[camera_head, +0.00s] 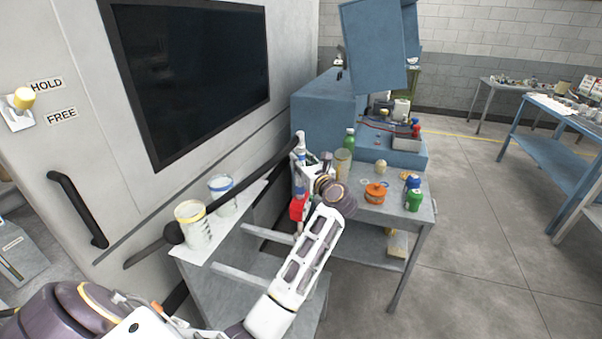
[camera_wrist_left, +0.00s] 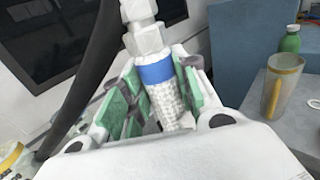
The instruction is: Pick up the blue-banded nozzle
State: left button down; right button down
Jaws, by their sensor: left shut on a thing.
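The blue-banded nozzle (camera_wrist_left: 155,75) is between the green-padded fingers of my left gripper (camera_wrist_left: 150,105) in the left wrist view. It has a knurled white grip, a blue band and a pale hex fitting above. My left gripper is shut on it. In the head view, my left gripper (camera_head: 301,182) is beside the end of a dark hose or bar, and the nozzle (camera_head: 300,150) shows only small above it. The nozzle's lower end is hidden by the gripper. My right gripper is not in view.
Two clear cups, one yellow-banded (camera_head: 193,222) and one blue-banded (camera_head: 222,194), stand on a pale shelf at left. A grey table (camera_head: 398,215) holds an orange reel-like item (camera_head: 376,193), a green bottle (camera_head: 349,139) and a beige cup (camera_head: 343,161). Open floor lies to the right.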

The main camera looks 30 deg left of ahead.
aim_at(302, 134)
pick_arm(q)
jog(key=shift+r, duration=0.75)
notch_tip(302, 134, up, 7)
jog(key=shift+f+b, duration=0.2)
jog(key=shift+b, duration=0.25)
jog(key=shift+r, duration=0.9)
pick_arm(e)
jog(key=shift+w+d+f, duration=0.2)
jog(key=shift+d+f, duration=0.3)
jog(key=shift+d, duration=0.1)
pick_arm(q)
jog(key=shift+f, duration=0.1)
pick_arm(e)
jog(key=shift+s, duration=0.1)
